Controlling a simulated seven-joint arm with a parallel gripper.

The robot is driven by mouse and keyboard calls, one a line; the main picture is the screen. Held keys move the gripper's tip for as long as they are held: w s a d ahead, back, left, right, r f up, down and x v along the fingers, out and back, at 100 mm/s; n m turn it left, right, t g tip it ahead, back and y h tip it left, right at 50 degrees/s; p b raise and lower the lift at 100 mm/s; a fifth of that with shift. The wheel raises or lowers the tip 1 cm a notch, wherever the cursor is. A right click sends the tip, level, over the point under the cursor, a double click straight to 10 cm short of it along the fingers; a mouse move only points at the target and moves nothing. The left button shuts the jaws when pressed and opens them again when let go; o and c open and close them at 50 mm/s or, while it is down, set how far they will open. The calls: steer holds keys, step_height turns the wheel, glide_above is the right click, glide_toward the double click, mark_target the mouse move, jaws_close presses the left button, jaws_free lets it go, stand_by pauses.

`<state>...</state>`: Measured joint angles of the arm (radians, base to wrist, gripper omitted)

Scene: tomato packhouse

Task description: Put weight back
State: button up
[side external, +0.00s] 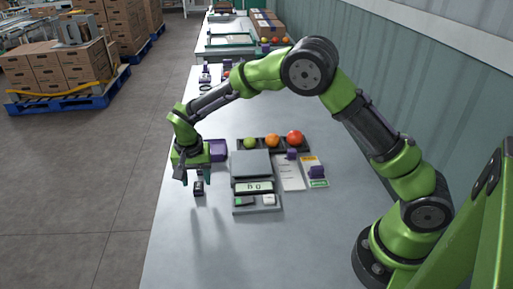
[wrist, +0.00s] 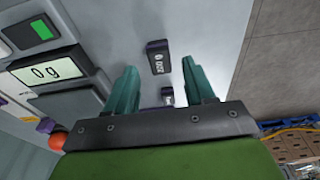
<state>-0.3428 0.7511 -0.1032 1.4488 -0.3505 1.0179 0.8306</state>
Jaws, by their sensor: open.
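A small dark weight (side external: 198,188) stands on the grey table left of the scale; in the wrist view the weight (wrist: 158,57) has a pale label that looks like "200". My gripper (side external: 196,178) is over the table by it, fingers pointing down. In the wrist view my gripper (wrist: 161,68) is open, with two teal fingers apart and nothing held between them. A second dark block (wrist: 167,96) shows partly between the fingers, its lower part hidden by the gripper. The scale (side external: 251,164) has an empty plate, and its display (wrist: 45,72) reads 0 g.
A purple holder (side external: 217,150) lies behind the gripper, close to the scale. A dark tray with green, orange and red tomatoes (side external: 295,138) is behind the scale. The table front (side external: 215,255) is clear.

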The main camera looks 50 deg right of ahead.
steer(key=s+d+r+n+t+y, duration=0.1)
steer(key=s+r, duration=0.2)
steer(key=r, duration=0.5)
steer(key=s+d+r, duration=0.2)
steer(key=s+r, duration=0.1)
steer(key=r, duration=0.6)
steer(key=s+d+r+n+t+y, duration=0.1)
steer(key=s+d+r+n+t, duration=0.1)
steer(key=s, duration=0.8)
steer(key=s+d+r+n+t+y, duration=0.1)
steer(key=s+d+n+t, duration=0.1)
steer(key=s, duration=0.8)
steer(key=shift+s+d+r+t, duration=0.3)
steer(key=shift+d+r+t, duration=0.05)
steer(key=shift+d+t, duration=0.2)
